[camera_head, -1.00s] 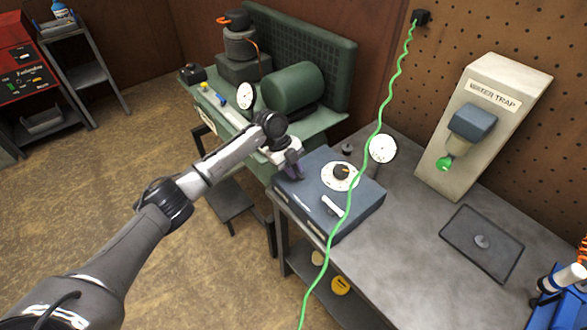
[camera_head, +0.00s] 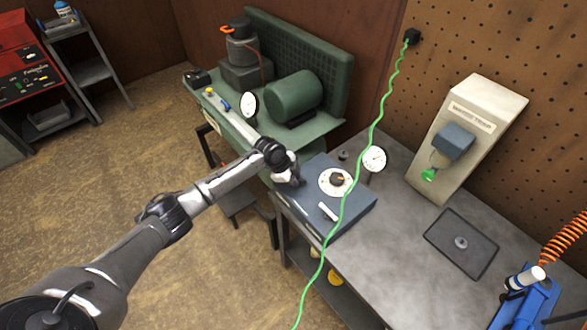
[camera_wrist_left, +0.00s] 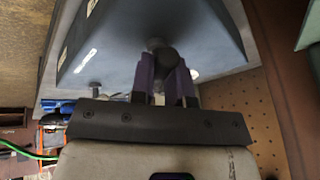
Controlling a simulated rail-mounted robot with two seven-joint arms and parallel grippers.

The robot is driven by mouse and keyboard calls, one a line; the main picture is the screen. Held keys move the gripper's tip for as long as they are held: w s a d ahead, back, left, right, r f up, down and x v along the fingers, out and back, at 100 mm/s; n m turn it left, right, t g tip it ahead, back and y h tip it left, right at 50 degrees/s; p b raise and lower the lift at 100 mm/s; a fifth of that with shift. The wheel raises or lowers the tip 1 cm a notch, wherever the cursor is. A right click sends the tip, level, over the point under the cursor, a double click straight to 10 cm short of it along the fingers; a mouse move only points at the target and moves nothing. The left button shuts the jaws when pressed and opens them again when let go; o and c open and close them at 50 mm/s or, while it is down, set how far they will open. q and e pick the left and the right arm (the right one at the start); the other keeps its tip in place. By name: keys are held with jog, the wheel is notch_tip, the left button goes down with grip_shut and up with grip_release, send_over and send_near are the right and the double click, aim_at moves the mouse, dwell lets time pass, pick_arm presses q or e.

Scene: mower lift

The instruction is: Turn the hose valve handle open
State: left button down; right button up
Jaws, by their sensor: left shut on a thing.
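A blue-grey control box (camera_head: 359,208) with a white round dial (camera_head: 328,188) and a pale lever handle (camera_head: 328,212) stands on the workbench. My left gripper (camera_head: 292,180) is at the box's far-left end, apart from the dial and lever. In the left wrist view its purple fingers (camera_wrist_left: 164,78) are shut on a dark rounded knob (camera_wrist_left: 164,56) by the box's side. I cannot tell whether this knob is the hose valve handle. The gripper's own bulk hides the knob in the head view. My right gripper is out of view.
A green hose (camera_head: 371,128) hangs in front of the box. A green machine (camera_head: 294,97) is behind my left arm. The grey benchtop (camera_head: 408,225) has free room.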

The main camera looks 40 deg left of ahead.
pick_arm(q)
jog(key=n+y+p, duration=0.1)
jog(key=n+p, duration=0.1)
jog(key=p, duration=0.1)
jog(key=n+y+p, duration=0.1)
jog(key=n+p, duration=0.1)
jog(key=p, duration=0.1)
jog(key=n+t+y+p, duration=0.1)
jog(key=n+p, duration=0.2)
jog(key=shift+s+d+r, duration=0.1)
jog(key=shift+d+r, duration=0.15)
jog(key=shift+r, duration=0.05)
jog(key=n+y+p, duration=0.1)
jog(key=n+p, duration=0.1)
jog(key=shift+f+n, duration=0.15)
jog(key=shift+n, duration=0.15)
jog(key=shift+n+p, duration=0.45)
jog(key=shift+n, duration=0.05)
jog(key=shift+f, duration=0.1)
jog(key=c, duration=1.3)
grip_release()
jog(key=shift+o, duration=0.9)
jog(key=shift+y, duration=0.3)
